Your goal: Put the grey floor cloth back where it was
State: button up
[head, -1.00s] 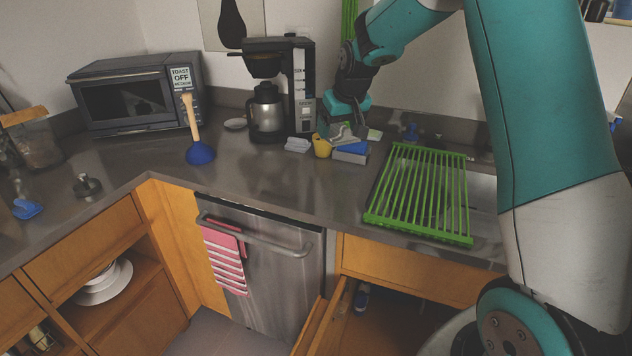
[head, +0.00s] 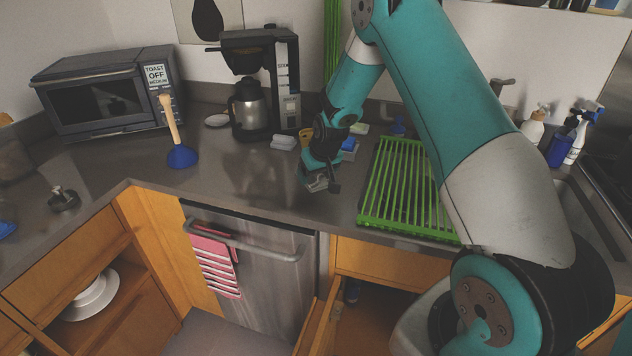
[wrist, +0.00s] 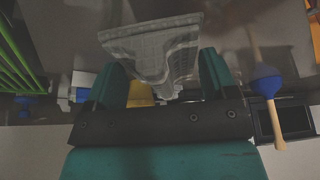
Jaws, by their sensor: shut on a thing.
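The grey floor cloth (wrist: 155,45) is pinched between the two teal fingers of my gripper (wrist: 162,78) in the wrist view, its wider end spreading out beyond the fingertips. In the head view my gripper (head: 318,176) is over the counter, left of the green rack and in front of the yellow cup. A small part of the cloth (head: 318,185) shows below the fingers there. I cannot tell whether the cloth touches the counter.
The green rack (head: 405,185) lies to the right. The yellow cup (head: 305,135), a blue sponge (head: 348,144) and a light grey folded item (head: 283,142) are behind. A plunger (head: 181,155) stands left.

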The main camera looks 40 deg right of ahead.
aim_at(316, 194)
jog(key=shift+f+p, duration=0.45)
jog(key=shift+f, duration=1.7)
jog(key=shift+f, duration=0.1)
jog(key=o, duration=0.8)
jog(key=shift+o, duration=0.2)
